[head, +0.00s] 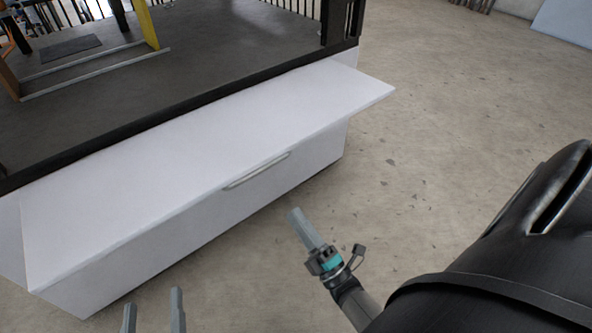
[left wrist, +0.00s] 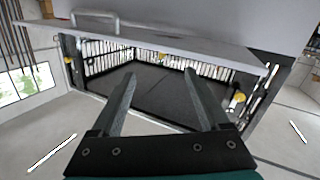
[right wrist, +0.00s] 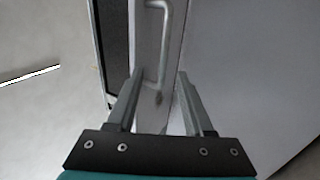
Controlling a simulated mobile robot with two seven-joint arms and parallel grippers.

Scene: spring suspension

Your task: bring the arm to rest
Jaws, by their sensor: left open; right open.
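My left gripper (head: 153,300) shows only its two finger ends at the bottom edge of the head view. In the left wrist view its fingers (left wrist: 157,82) stand wide apart with nothing between them. My right gripper (head: 296,214) is over the floor, just in front of the white cabinet (head: 260,205) and below its bar handle (head: 257,171). In the right wrist view its fingers (right wrist: 157,80) are apart. The bar handle (right wrist: 165,45) appears in line with the gap between them, seemingly beyond the tips; the exact distance is unclear.
A white flat top (head: 200,150) overhangs the cabinet's right end. Behind it is a dark platform (head: 235,45) with black railings and a yellow post (head: 145,22). The concrete floor (head: 450,120) at the right is open. The left wrist view shows a dark, slatted enclosure (left wrist: 150,85).

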